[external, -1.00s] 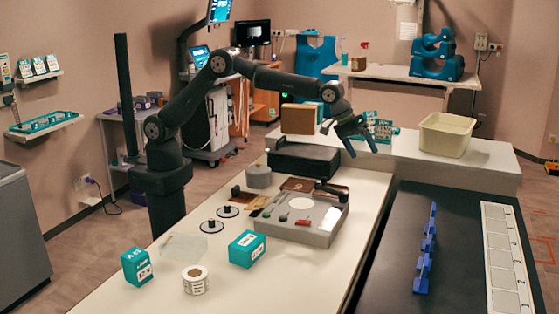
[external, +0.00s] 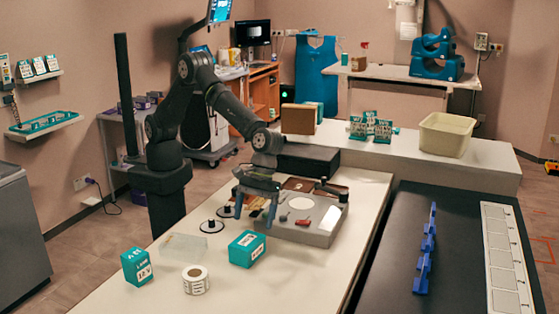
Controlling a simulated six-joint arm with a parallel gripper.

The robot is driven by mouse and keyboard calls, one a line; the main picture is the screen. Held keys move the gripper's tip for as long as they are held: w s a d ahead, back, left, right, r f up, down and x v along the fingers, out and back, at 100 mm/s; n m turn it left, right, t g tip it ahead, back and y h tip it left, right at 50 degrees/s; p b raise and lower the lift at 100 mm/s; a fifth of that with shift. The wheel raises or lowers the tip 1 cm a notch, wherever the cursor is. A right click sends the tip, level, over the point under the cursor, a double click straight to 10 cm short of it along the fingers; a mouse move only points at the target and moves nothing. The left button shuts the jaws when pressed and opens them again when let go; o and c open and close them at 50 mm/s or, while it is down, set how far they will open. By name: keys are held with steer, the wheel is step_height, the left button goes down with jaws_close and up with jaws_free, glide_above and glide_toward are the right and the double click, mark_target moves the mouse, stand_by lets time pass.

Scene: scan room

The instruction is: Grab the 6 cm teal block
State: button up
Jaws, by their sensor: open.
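Two teal blocks with white labels stand on the near part of the pale table. One teal block (external: 247,248) is near the middle; the other teal block (external: 137,266) is farther left. The label print is too small to tell surely which is the 6 cm one. My gripper (external: 256,207) points down with its two blue fingers apart and nothing between them. It is above and behind the middle teal block, near the left side of the grey tray, and apart from the block.
The grey tray (external: 318,231) holds small tools right of the gripper. A label roll (external: 196,281), a clear slab (external: 184,247) and dark disc-based pegs (external: 212,226) stand close by. A black box (external: 307,159) is behind. The table's near end is mostly clear.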

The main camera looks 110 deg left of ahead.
mark_target(249, 239)
steer(key=x, duration=0.9)
steer(key=shift+s+d+f, duration=0.1)
steer(key=shift+d+f, duration=0.1)
steer(key=shift+f, duration=0.05)
steer(key=c, duration=1.3)
steer(key=shift+r, duration=0.1)
